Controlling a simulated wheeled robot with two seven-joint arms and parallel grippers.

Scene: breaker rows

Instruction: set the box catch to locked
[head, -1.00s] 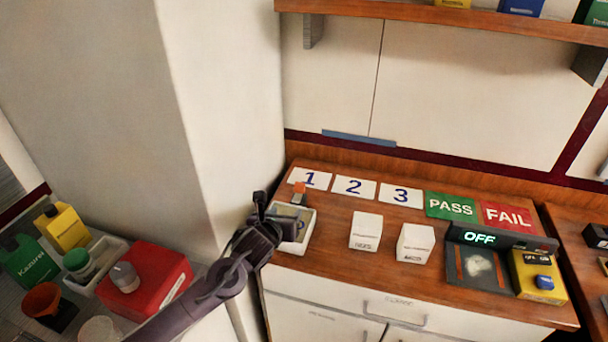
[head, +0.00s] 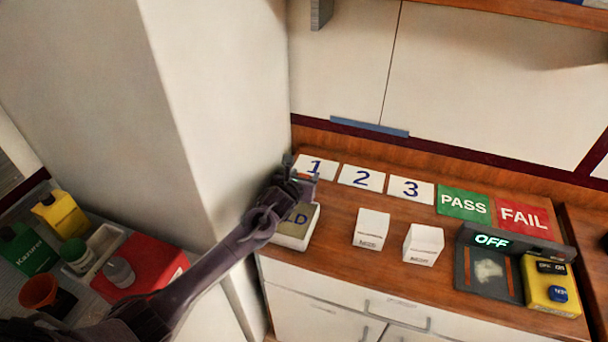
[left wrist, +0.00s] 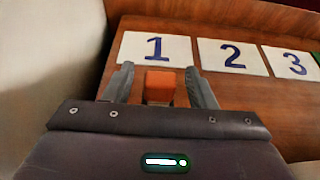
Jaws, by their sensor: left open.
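My left gripper (head: 303,172) is at the left end of the wooden counter, near the card marked 1. In the left wrist view its two fingers (left wrist: 160,90) are open, with an orange block (left wrist: 160,82) between them; I cannot tell whether they touch it. In the head view the gripper mostly hides the block. I cannot make out a catch marked locked. My right gripper is not in view.
Cards 1 (head: 318,168), 2 (head: 361,178) and 3 (head: 411,189) lie along the back. Two white boxes (head: 371,229) stand mid-counter. A dark unit reading OFF (head: 491,241) and a yellow box with a blue button (head: 551,300) are right. A pale wall (head: 215,120) rises close on the left.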

